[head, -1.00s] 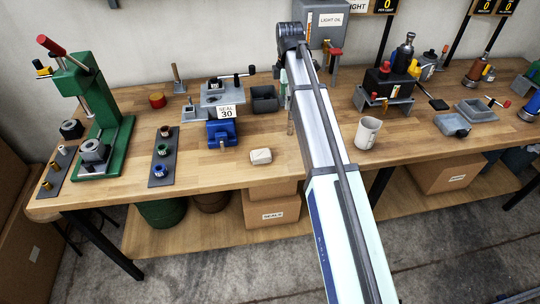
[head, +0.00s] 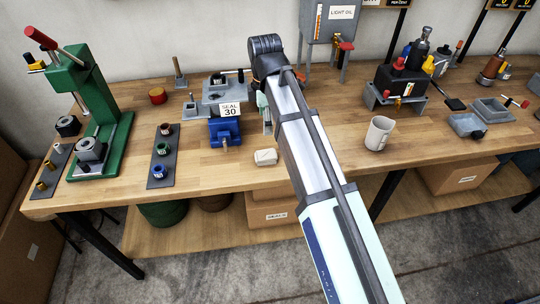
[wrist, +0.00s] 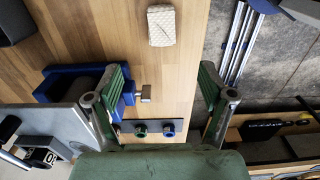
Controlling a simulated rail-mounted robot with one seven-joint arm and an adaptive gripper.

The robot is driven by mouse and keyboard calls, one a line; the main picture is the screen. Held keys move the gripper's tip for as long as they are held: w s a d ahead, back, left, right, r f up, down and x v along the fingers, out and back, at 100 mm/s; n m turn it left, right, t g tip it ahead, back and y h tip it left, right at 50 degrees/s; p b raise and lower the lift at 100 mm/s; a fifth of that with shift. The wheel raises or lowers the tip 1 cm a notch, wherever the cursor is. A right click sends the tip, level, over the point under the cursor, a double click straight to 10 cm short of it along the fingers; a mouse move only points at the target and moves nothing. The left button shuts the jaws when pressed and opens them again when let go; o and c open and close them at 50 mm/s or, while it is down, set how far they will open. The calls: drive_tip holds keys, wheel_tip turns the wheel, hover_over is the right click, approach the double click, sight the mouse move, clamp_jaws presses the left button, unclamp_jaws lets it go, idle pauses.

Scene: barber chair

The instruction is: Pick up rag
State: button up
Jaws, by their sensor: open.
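The rag (head: 265,157) is a small pale, folded cloth lying flat near the front edge of the wooden workbench (head: 215,170). In the wrist view the rag (wrist: 162,26) shows at the top, beyond the fingertips and roughly centred between them. My gripper (wrist: 163,80) has its two green-padded fingers wide apart with nothing between them. It is above the bench, apart from the rag. In the head view my arm hides most of the gripper; only a bit of green shows behind the arm, above the rag.
A dark strip with several bushings (head: 160,155) and a green press (head: 95,110) are to the left. A white mug (head: 379,133) stands to the right. Bench around the rag is clear.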

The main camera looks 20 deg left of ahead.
drive_tip(key=p, duration=0.2)
hover_over(268, 154)
drive_tip(key=f, duration=0.9)
drive_tip(key=shift+w+a+f, duration=0.1)
drive_tip(key=shift+a+f, duration=0.2)
drive_tip(key=shift+d+f+p, duration=0.15)
drive_tip(key=shift+f+p, duration=0.5)
drive_tip(key=shift+f, duration=0.65)
drive_tip(key=shift+d+f+p, duration=0.1)
drive_tip(key=shift+f+p, duration=0.5)
drive_tip(key=shift+f, duration=0.7)
drive_tip(key=c, duration=1)
